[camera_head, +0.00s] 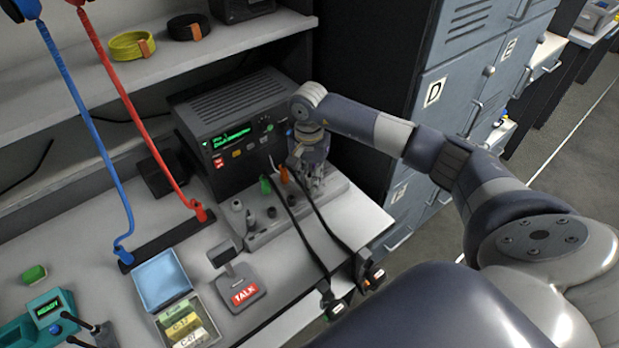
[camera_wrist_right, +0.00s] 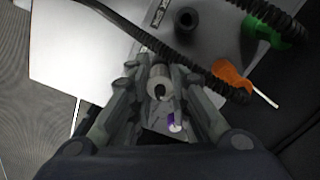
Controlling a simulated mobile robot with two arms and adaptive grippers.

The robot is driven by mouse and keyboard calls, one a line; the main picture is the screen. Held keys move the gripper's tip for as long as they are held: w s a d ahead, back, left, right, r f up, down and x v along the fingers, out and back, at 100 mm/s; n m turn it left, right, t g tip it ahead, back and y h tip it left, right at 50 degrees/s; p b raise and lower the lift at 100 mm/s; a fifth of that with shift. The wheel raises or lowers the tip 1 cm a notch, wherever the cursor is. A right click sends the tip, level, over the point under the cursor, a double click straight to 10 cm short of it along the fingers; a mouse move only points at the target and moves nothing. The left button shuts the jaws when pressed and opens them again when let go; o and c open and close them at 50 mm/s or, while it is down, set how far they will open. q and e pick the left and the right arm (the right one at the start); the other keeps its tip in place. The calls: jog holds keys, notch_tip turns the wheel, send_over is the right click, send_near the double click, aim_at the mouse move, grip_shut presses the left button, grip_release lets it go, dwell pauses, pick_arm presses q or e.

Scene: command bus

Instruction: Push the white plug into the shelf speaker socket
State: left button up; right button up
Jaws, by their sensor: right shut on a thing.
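My right gripper (camera_head: 316,182) points down over the right end of the grey socket block (camera_head: 290,232). In the right wrist view the fingers (camera_wrist_right: 162,78) are closed around a pale cylinder (camera_wrist_right: 160,84) with a dark round end, which looks like the white plug. In the head view the fingers largely hide it. I cannot tell whether it is touching a socket or which socket is the shelf speaker's. My left gripper is not in view.
A green plug (camera_head: 265,185) and an orange plug (camera_head: 284,174) with black cables are close left of the gripper. The radio (camera_head: 232,125) stands behind. A TALK microphone (camera_head: 238,285) and a blue tray (camera_head: 160,280) lie left. Lockers (camera_head: 470,75) stand right.

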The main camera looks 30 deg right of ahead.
jog(key=shift+f+b, duration=0.35)
dwell(0.4)
jog(key=o, duration=0.9)
jog(key=shift+o, duration=0.2)
jog(key=shift+r, duration=0.1)
jog(key=shift+r+p, duration=2.1)
jog(key=shift+r, duration=1.9)
